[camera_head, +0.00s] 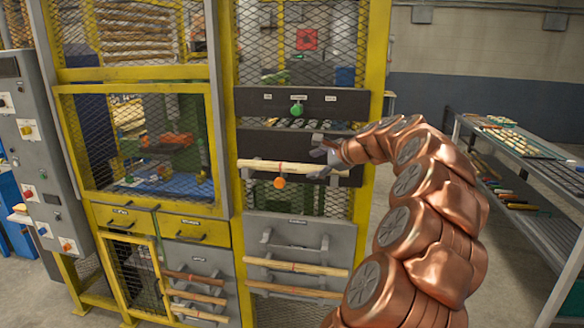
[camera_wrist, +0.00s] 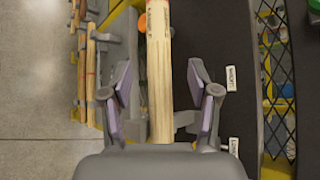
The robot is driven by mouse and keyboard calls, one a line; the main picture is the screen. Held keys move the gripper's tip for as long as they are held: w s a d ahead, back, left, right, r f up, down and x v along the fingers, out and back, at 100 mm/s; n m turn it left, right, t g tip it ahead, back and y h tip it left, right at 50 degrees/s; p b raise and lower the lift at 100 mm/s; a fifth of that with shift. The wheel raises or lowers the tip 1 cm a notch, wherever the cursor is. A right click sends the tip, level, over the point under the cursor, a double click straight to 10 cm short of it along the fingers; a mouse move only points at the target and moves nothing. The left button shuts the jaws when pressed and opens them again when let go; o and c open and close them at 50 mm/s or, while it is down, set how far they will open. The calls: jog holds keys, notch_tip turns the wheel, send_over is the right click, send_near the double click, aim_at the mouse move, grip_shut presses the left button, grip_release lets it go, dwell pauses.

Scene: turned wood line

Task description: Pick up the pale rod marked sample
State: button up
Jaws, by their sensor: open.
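A pale rod (camera_head: 262,165) lies level across the front of the dark panel, with a small red mark near its middle. I cannot read a "sample" marking on it. In the wrist view the pale rod (camera_wrist: 159,95) runs lengthwise between the two fingers, with small dark lettering near the top. My gripper (camera_head: 324,152) is at the rod's right end. In the wrist view my gripper (camera_wrist: 160,82) is open, with a finger on each side of the rod and gaps between. Part of the rod's right end is hidden by the gripper.
An orange knob (camera_head: 280,183) sits just below the rod, and a green knob (camera_head: 297,109) above. Several other rods rest on lower grey racks (camera_head: 340,245). Yellow framing and mesh (camera_head: 145,130) surround the station. A metal shelf table (camera_head: 530,150) stands right, with open floor between.

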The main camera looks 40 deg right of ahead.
aim_at(305, 167)
jog(key=x, duration=0.1)
jog(key=p+x, duration=0.1)
jog(key=x, duration=0.1)
jog(key=shift+w+a, duration=0.2)
jog(key=shift+w, duration=0.15)
jog(key=shift+w+f, duration=0.35)
grip_shut()
